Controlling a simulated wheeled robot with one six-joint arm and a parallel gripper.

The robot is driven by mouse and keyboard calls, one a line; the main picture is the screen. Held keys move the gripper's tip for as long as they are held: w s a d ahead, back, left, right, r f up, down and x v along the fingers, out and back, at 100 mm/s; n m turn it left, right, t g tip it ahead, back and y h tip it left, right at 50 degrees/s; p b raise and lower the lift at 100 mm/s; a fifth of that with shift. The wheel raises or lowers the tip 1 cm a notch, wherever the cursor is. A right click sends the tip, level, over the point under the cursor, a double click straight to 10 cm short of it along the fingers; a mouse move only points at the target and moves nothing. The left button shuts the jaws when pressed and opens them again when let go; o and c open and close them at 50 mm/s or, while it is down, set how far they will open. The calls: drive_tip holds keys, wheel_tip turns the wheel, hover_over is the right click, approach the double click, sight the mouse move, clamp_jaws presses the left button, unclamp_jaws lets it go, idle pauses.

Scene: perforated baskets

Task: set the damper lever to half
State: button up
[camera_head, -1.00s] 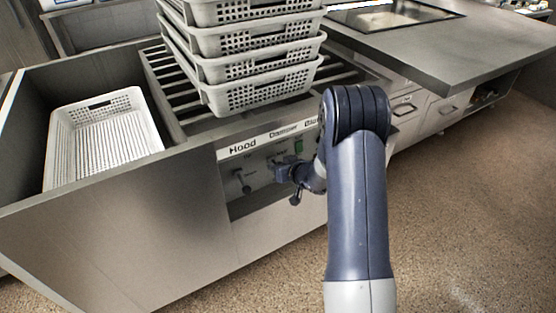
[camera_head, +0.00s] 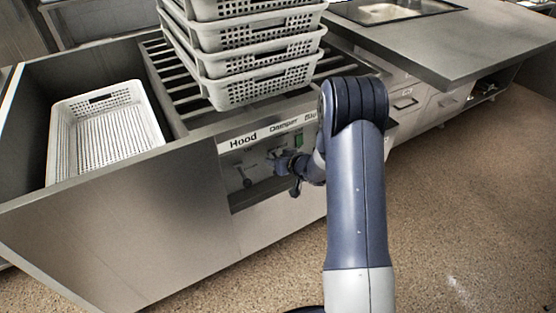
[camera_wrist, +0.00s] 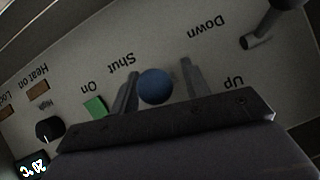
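The damper lever's round blue knob (camera_wrist: 155,86) shows in the wrist view, close to the upside-down word "Shut". My gripper (camera_wrist: 161,84) has its two fingers apart, one on each side of the knob. A gap shows between the knob and the right finger; the left finger is very near or touching it. The lever's shaft and its other marks are hidden. In the head view, my gripper (camera_head: 279,164) is at the control panel under the "Damper" label (camera_head: 284,127) and hides the knob.
The hood lever (camera_head: 243,177) is left of my gripper; it also shows in the wrist view (camera_wrist: 262,32), upper right. A green switch (camera_head: 298,139) is close on the right. Stacked baskets (camera_head: 262,85) stand above the panel. Another basket (camera_head: 148,128) sits in the left bay.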

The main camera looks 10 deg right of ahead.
drive_tip(key=p+v, duration=0.2)
drive_tip(key=v, duration=0.8)
drive_tip(key=shift+s+r, duration=0.15)
drive_tip(key=shift+s, duration=0.2)
drive_tip(key=shift+d, duration=0.15)
drive_tip(key=b+x, duration=0.2)
drive_tip(key=x, duration=0.9)
drive_tip(key=shift+r, duration=0.1)
drive_tip(key=shift+d, duration=0.1)
